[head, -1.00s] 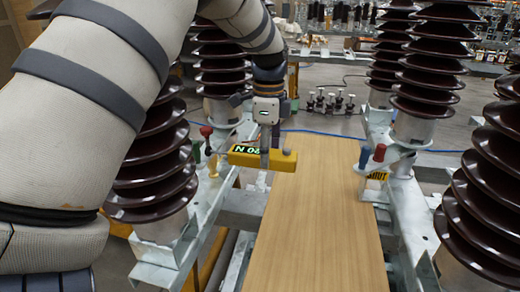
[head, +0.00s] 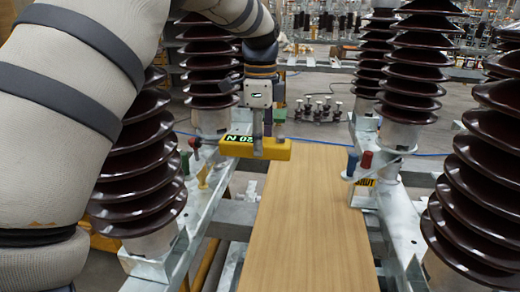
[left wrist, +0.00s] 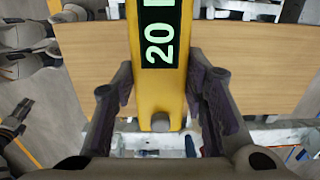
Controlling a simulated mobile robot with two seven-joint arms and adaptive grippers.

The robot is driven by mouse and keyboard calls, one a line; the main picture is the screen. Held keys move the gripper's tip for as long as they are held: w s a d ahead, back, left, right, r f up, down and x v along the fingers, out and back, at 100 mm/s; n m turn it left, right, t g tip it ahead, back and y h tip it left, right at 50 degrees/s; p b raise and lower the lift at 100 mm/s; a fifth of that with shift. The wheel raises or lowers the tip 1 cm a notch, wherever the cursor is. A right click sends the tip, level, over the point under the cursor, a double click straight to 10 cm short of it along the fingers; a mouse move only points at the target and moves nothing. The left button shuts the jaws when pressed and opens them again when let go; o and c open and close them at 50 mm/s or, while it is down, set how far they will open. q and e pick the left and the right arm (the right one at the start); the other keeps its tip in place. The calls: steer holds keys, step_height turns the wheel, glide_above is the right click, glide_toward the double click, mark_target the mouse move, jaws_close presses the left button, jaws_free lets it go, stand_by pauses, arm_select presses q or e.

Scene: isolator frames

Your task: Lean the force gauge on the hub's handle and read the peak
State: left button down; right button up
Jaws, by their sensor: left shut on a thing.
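The force gauge (head: 275,150) is a yellow bar with a dark display that reads 20 N. My left gripper (head: 263,135) is shut on it and holds it level above the wooden board. In the left wrist view the gauge (left wrist: 158,100) runs between the two dark fingers, its rounded end towards the camera. On the left frame stand a red-topped handle (head: 195,143) and a green one (head: 185,162), left of the gauge and apart from it. On the right frame stand a blue handle (head: 352,164) and a red handle (head: 367,160). I cannot tell which handle is the hub's. My right gripper is out of view.
The long wooden board (head: 312,225) lies between the two metal frames, its top clear. Brown ribbed insulators (head: 140,170) rise on both sides, close to my left arm. Small dark-topped items (head: 318,110) stand behind.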

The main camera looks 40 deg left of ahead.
arm_select(q)
steer(key=shift+r, duration=4.65)
